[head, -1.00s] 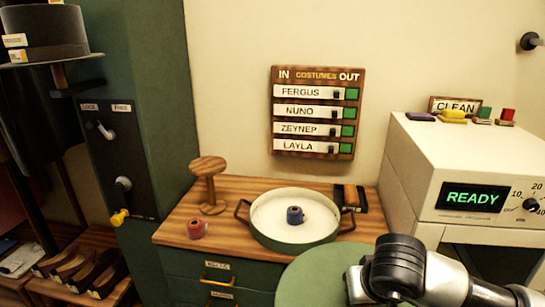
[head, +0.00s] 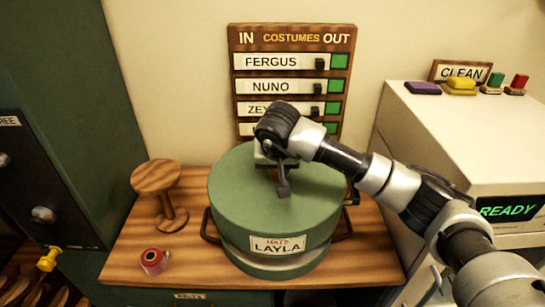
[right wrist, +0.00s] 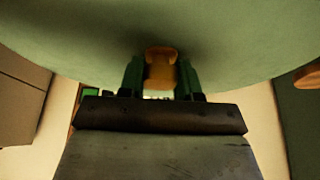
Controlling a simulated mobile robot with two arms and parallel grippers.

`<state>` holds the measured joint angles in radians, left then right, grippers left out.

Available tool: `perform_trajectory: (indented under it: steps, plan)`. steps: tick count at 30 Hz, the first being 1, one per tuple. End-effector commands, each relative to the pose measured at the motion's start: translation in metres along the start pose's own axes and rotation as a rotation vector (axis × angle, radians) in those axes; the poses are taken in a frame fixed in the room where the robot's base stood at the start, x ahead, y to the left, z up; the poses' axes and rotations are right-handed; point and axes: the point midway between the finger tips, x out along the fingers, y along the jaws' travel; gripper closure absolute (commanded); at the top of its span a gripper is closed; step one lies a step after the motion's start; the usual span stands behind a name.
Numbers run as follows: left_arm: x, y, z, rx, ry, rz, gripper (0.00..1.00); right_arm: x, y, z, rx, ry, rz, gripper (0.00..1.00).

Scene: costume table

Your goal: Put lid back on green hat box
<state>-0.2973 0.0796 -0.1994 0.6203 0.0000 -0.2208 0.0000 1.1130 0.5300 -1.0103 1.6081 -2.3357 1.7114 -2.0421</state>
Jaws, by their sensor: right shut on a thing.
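The round green lid (head: 235,185) with a LAYLA label on its side is over the green hat box (head: 268,270), in the middle of the head view. A pale strip of the box's rim shows below the lid's front edge; I cannot tell whether the lid touches it. My right gripper (head: 282,185) is above the lid's top. In the right wrist view its fingers (right wrist: 160,80) are shut on the lid's tan knob (right wrist: 161,65), with the lid's green top (right wrist: 240,45) filling the upper picture. The lid hides the box's inside. My left gripper is not in view.
A wooden hat stand (head: 158,190) and a dark red spool-like item (head: 154,261) are on the wooden top, left of the box. The COSTUMES board (head: 290,60) is on the wall behind. A white READY machine (head: 440,130) stands at the right.

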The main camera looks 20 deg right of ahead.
Motion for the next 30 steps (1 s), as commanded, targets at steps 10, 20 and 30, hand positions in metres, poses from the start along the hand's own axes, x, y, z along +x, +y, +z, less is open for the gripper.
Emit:
perform_trajectory:
  steps: [10,20,30]
  plan:
    - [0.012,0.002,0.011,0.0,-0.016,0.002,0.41,0.022,0.0,0.01,-0.001,-0.001,-0.001,1.0]
    - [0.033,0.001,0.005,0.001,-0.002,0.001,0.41,0.052,0.0,0.021,-0.001,0.002,-0.001,1.0]
    - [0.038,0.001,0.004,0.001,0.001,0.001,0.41,0.058,0.0,0.024,-0.001,0.001,-0.001,1.0]
